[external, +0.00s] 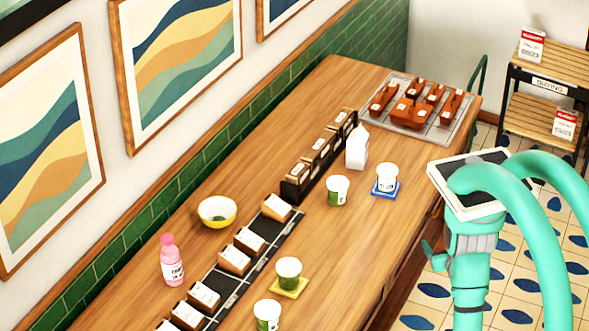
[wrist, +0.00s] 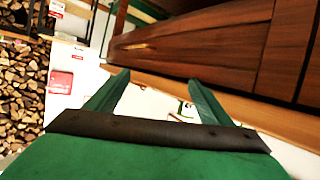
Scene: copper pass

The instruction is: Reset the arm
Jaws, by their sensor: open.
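My gripper (wrist: 158,82) shows in the wrist view with its two green fingers spread apart. It is open and nothing is between the fingers. In the external view my teal arm is at the right, beside the wooden counter (external: 345,250); I cannot clearly make out the fingers there. In the wrist view, wooden panels (wrist: 200,45) fill the upper right, beyond the fingers.
On the counter stand green-and-white cups (external: 338,190), a white carton (external: 357,147), a yellow bowl (external: 217,212), a pink bottle (external: 172,262) and a tray (external: 398,125). A shelf rack (external: 545,105) stands at the back right. Firewood (wrist: 22,90) shows in the wrist view.

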